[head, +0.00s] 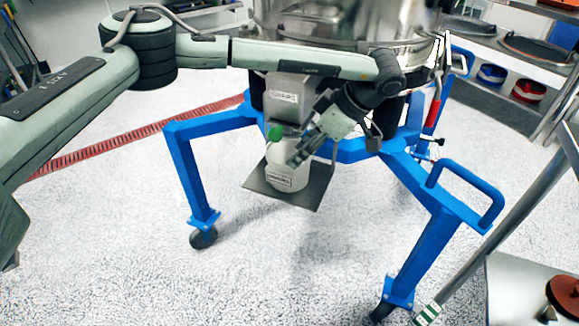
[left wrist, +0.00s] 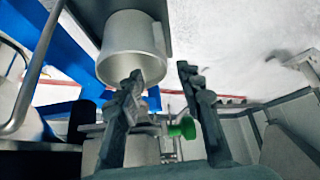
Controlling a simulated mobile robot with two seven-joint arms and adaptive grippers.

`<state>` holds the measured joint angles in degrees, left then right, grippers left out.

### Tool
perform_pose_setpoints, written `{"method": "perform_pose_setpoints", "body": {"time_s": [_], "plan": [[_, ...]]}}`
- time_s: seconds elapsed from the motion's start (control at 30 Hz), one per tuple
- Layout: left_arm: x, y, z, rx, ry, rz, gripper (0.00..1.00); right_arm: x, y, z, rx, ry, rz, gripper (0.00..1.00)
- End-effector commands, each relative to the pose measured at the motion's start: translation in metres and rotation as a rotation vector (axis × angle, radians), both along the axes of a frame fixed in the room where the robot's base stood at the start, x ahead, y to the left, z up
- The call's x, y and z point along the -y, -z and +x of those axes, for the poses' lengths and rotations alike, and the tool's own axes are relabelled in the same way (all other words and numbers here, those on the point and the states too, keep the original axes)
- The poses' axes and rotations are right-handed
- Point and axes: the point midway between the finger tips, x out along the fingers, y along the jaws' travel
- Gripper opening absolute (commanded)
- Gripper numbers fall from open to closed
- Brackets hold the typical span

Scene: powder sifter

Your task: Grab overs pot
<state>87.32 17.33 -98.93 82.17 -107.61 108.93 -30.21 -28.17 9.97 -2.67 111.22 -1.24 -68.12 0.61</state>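The overs pot is a whitish cylinder (head: 287,168) standing upright on a dark plate (head: 320,185) under the sifter's outlet (head: 288,92). In the left wrist view the pot (left wrist: 122,35) is near the top, with its open rim facing the camera and what looks like a handle on its right side. My left gripper (head: 297,158) is beside the pot in the head view and hides part of it. In the left wrist view my left gripper (left wrist: 162,72) is open and empty, one fingertip overlapping the rim. Contact cannot be told. My right gripper is not in view.
A blue wheeled frame (head: 183,165) carries the large metal sifter (head: 345,22). A green knob (head: 275,133) sits by the outlet. Shelves with blue and red containers (head: 491,74) stand at the back right. The speckled floor in front is clear.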

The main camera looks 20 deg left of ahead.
Motion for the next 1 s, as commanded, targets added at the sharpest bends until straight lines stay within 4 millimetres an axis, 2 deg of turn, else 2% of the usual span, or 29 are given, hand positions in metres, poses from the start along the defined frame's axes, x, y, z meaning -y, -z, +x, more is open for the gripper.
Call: {"method": "perform_pose_setpoints", "body": {"time_s": [0.43, 0.73, 1.0], "plan": [[-0.033, 0.049, -0.002, -0.005, 0.002, -0.006, 0.37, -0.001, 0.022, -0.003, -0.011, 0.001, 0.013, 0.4], [-0.035, 0.054, -0.002, -0.003, 0.002, -0.007, 0.37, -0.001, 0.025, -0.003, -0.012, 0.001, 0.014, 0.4], [-0.035, 0.054, -0.002, -0.003, 0.002, -0.007, 0.03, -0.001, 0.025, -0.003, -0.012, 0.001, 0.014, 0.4]]}}
